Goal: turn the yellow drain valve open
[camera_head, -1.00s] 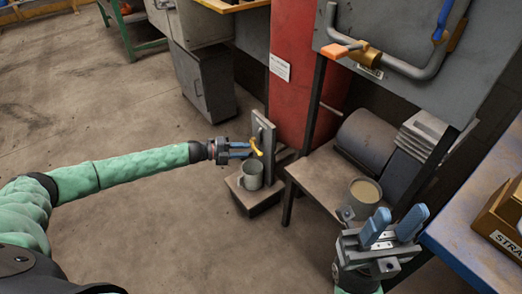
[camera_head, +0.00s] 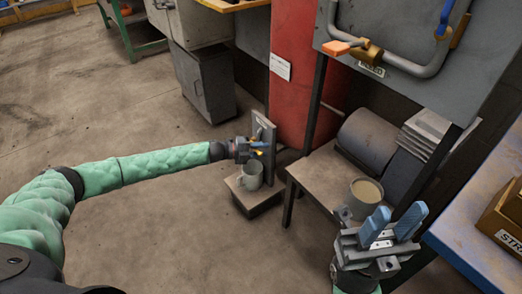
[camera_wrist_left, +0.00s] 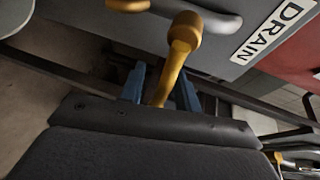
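The yellow drain valve handle (camera_head: 260,153) is on a grey upright plate low at the floor, mostly covered by my left gripper in the head view. In the left wrist view the yellow handle (camera_wrist_left: 180,55) comes down from its pivot, and its lower end lies between the two blue fingers of my left gripper (camera_wrist_left: 161,88). The fingers stand apart, with gaps beside the handle. A "DRAIN" label (camera_wrist_left: 272,32) is on the grey plate. In the head view my left gripper (camera_head: 258,149) is at the valve. My right gripper (camera_head: 392,224) is open and empty at the lower right.
A grey mug (camera_head: 251,176) stands on a small block below the valve. A tan-filled pot (camera_head: 366,191) sits on a low bench (camera_head: 322,172). An orange-handled valve (camera_head: 337,47) is on the pipe above. A blue table (camera_head: 470,215) is at right. Floor at left is clear.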

